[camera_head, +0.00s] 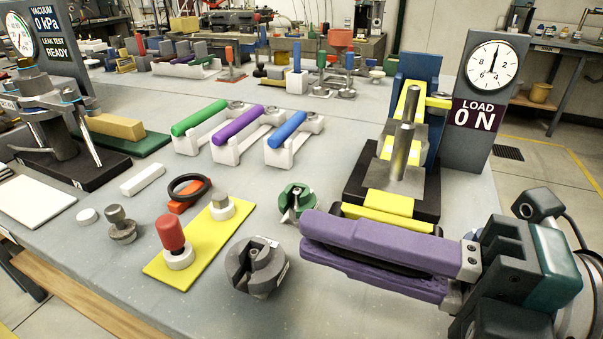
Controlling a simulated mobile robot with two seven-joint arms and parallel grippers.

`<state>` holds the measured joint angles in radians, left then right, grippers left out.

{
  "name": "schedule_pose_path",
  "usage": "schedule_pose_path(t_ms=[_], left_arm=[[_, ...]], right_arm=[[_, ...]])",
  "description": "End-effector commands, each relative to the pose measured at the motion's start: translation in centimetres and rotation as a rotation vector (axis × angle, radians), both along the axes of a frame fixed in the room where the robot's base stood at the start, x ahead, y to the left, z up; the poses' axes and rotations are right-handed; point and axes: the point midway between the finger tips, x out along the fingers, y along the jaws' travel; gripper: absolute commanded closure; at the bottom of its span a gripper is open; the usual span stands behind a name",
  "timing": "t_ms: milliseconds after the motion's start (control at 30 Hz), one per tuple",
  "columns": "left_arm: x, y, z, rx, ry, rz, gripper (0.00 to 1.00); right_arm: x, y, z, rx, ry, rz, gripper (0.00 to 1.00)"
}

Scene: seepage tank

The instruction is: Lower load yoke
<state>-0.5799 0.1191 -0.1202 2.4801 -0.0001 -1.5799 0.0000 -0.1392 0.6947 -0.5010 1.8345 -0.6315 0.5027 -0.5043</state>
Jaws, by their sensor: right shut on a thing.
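The load stand is at the right, with a black base (362,180), a blue upright (418,72) and a steel cone-topped post (403,145). The yellow load yoke (388,203) runs along the stand, and its near end passes behind my right gripper's fingers. My right gripper (308,238) comes in from the right with long purple fingers, close in front of the stand. It is shut on the yoke's near end; the fingers hide the contact. My left gripper is out of view.
Left of the fingers stand a grey slotted block (256,268), a green slotted block (296,202) and a yellow plate (200,245) with a red-topped peg. White holders with coloured bars lie farther back. A vacuum panel (55,45) stands at the far left.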

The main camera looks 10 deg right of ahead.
Motion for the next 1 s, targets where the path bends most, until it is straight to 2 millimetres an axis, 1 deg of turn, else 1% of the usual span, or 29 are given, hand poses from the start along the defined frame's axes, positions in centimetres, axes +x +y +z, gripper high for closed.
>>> schedule_pose_path(t_ms=[33, 267, 533, 633, 767, 1000], left_arm=[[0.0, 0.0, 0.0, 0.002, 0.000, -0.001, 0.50], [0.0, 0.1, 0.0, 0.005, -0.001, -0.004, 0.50], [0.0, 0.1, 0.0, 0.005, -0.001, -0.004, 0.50], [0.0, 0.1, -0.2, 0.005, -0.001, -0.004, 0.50], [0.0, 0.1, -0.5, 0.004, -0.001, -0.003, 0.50], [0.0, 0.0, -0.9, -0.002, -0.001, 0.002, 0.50]], right_arm=[[0.1, -0.1, 0.2, 0.002, -0.004, -0.003, 0.80], [0.1, 0.0, 0.1, 0.001, -0.002, -0.002, 0.54], [0.0, -0.1, 0.0, 0.001, -0.001, -0.001, 0.54], [-0.4, -0.7, -0.1, 0.001, 0.001, -0.002, 0.54], [-1.6, -2.5, -0.2, -0.002, 0.004, -0.001, 0.54], [-3.9, -6.3, -0.2, -0.001, 0.003, -0.001, 0.54]])
